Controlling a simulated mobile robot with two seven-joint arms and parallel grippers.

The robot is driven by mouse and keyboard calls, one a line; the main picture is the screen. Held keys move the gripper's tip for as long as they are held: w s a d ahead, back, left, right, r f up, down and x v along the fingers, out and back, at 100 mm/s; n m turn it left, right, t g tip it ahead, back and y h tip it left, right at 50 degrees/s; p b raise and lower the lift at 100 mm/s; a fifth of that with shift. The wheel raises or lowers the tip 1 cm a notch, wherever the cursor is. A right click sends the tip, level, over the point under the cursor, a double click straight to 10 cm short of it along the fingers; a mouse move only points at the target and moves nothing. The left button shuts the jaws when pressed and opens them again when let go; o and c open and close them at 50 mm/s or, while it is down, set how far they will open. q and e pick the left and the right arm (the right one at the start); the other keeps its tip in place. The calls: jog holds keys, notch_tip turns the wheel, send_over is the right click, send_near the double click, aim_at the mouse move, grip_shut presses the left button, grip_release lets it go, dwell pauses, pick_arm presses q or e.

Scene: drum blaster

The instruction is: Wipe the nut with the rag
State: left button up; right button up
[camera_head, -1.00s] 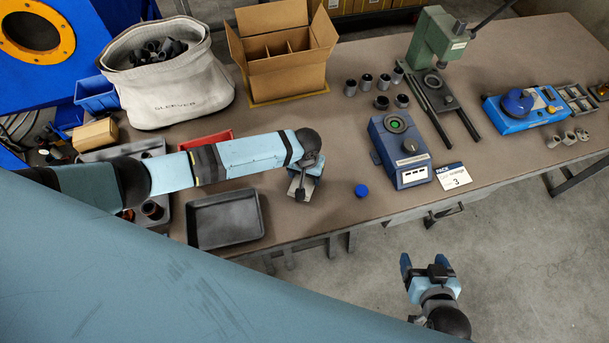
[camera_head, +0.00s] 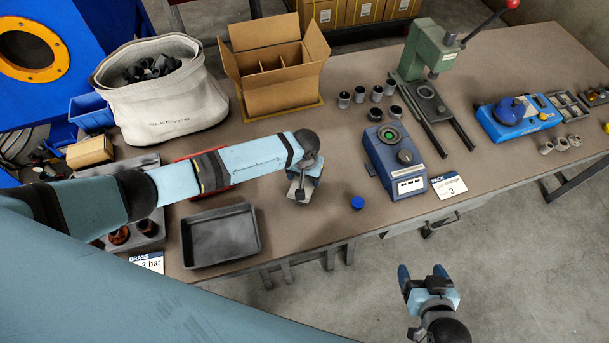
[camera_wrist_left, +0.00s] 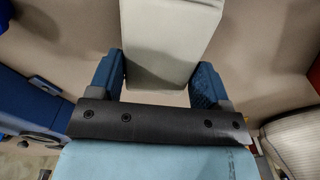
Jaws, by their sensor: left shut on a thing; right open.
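My left gripper (camera_head: 303,190) is over the brown workbench, right of the black tray (camera_head: 221,240). In the left wrist view the left gripper (camera_wrist_left: 155,88) is shut on a pale, block-shaped thing (camera_wrist_left: 168,45), which sticks out past the fingers. I cannot tell if it is the rag. My right gripper (camera_head: 428,278) is open and empty over the floor, off the bench's front edge. I cannot make out a nut for certain. A small blue cap (camera_head: 357,203) lies on the bench right of the left gripper.
A blue device (camera_head: 396,165), a green press (camera_head: 430,52) and several small dark cups (camera_head: 377,94) stand right of the left arm. An open carton (camera_head: 270,85) and a white fabric bin (camera_head: 165,105) stand behind it. Bench around the blue cap is clear.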

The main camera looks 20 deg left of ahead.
pick_arm(q)
notch_tip(320, 180, up, 4)
jog(key=p, duration=0.2)
jog(key=shift+p, duration=0.4)
jog(key=shift+r, duration=0.1)
jog(key=shift+r+b, duration=0.3)
jog(key=shift+r, duration=0.3)
pick_arm(e)
jog(key=shift+r, duration=1.45)
pick_arm(q)
jog(key=shift+w+a+r, duration=0.1)
jog(key=shift+r, duration=0.25)
jog(key=s+a+r, duration=0.2)
jog(key=a+r, duration=0.1)
jog(key=r, duration=0.6)
jog(key=s+a+r, duration=0.1)
jog(key=a+r, duration=0.2)
jog(key=r, duration=0.6)
jog(key=s+a+r, duration=0.2)
jog(key=a+r, duration=0.1)
jog(key=r, duration=0.6)
jog(key=shift+s+a+r, duration=0.3)
jog(key=shift+r, duration=0.1)
pick_arm(e)
jog(key=shift+s+d+f+m, duration=0.1)
jog(key=shift+d+f+m, duration=0.2)
jog(key=shift+d+f, duration=0.4)
